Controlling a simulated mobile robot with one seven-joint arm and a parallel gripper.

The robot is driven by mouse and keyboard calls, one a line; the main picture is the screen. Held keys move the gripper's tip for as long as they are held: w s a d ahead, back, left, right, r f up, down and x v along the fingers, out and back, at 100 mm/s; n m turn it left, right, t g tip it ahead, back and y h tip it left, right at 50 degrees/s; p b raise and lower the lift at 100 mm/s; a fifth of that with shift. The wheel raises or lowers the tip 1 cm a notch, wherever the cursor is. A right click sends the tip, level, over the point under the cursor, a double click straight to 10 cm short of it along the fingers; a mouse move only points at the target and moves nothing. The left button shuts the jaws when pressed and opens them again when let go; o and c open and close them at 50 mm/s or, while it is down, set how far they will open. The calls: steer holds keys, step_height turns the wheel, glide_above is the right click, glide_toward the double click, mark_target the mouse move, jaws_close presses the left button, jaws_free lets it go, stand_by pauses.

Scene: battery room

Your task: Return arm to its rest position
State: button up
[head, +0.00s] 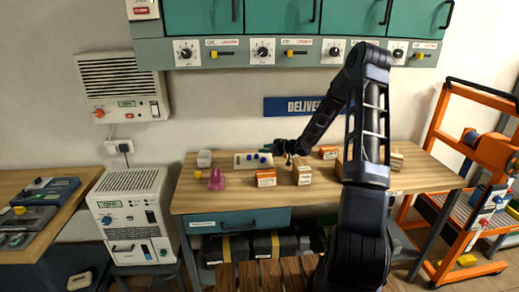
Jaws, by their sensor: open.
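My arm rises from the lower right of the head view, bends at a high elbow and reaches down and left over the wooden bench (425,174). My gripper (287,154) is small and dark at the arm's end. It is open, above or just behind the bench items. A tan box (302,174) stands close by it, just below and to the right in the picture. I cannot tell whether the gripper touches it. The fingertips are too small to see clearly.
The bench also holds an orange-and-white box (266,179), a pink object (217,180), a tray with blue pieces (250,161) and another orange box (328,153). Green cabinets (280,18) hang above. An orange rack (440,130) stands right, a grey unit (130,205) left.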

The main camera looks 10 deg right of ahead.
steer(key=shift+d+r+h, duration=0.2)
steer(key=shift+r+h, duration=0.1)
steer(key=shift+r, duration=0.3)
steer(key=s+d+r+m+t+h, duration=0.1)
steer(key=s+d+r+m+h, duration=0.1)
steer(key=s+d+r+h, duration=0.4)
steer(key=s+d+r+m+h, duration=0.2)
steer(key=s+r, duration=0.2)
steer(key=r, duration=0.5)
steer(key=s+d+r+m+t+h, duration=0.1)
steer(key=s+d+r+m+h, duration=0.1)
steer(key=s+d+r+h, duration=0.4)
steer(key=s+a+r+m+g+y, duration=0.1)
steer(key=s+r+m+g, duration=0.1)
steer(key=s, duration=1.4)
steer(key=s+a+r+m+g+y, duration=0.1)
steer(key=s+r+m+g, duration=0.2)
steer(key=s, duration=1.4)
steer(key=shift+s+a, duration=0.15)
steer(key=shift+a, duration=0.25)
stand_by(1.6)
